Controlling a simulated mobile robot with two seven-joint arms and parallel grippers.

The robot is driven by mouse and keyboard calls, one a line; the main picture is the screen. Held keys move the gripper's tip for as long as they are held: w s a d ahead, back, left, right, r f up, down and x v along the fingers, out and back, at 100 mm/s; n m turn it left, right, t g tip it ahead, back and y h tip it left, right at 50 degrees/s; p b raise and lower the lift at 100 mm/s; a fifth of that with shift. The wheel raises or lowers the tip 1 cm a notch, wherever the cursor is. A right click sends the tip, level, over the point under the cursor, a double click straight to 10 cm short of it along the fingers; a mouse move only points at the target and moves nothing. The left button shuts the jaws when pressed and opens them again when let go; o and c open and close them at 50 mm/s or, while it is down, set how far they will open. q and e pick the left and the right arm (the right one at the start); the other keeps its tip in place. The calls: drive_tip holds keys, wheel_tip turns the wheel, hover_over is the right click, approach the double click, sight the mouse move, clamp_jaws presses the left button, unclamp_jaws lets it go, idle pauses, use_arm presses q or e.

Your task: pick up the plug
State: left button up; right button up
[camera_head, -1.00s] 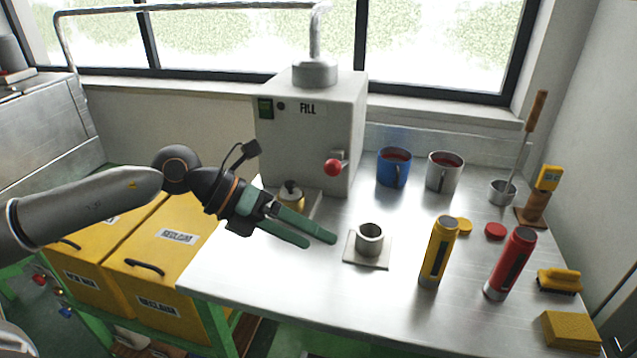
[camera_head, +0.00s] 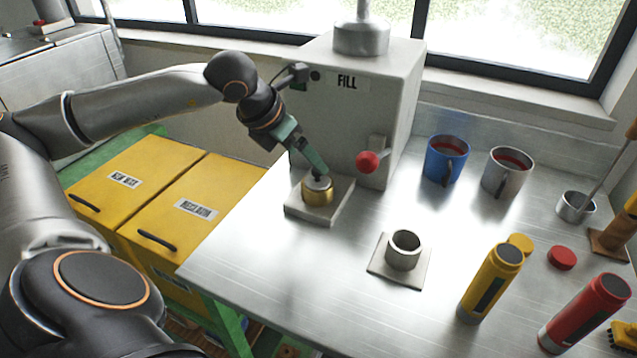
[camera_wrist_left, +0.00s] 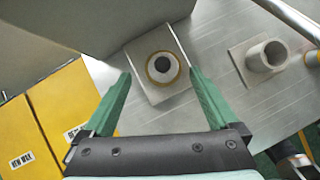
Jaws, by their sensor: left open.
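The plug (camera_head: 319,183) has a grey top with a dark knob. It sits in a brass ring (camera_head: 318,196) on a square pale base (camera_head: 338,206) in front of the FILL machine. In the left wrist view the plug's dark knob (camera_wrist_left: 163,68) lies between the fingertips, inside the brass ring. My left gripper (camera_head: 314,166) has green fingers, is open and points down just above the plug. In the left wrist view the left gripper (camera_wrist_left: 160,74) holds nothing; whether the fingers touch the knob cannot be told. My right gripper is not visible.
The FILL machine (camera_head: 352,100) with its red-knobbed lever (camera_head: 368,161) stands right behind the plug. A grey cup on a plate (camera_head: 404,250) stands to the right. Blue (camera_head: 446,160) and grey (camera_head: 508,172) mugs and yellow (camera_head: 490,283) and red (camera_head: 585,313) cylinders stand farther right.

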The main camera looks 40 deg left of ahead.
sight(317, 182)
use_arm(q)
drive_tip(key=shift+p+x, duration=0.3)
drive_tip(key=shift+x, duration=2.8)
drive_tip(key=shift+d, duration=0.2)
drive_tip(key=c, duration=1.5)
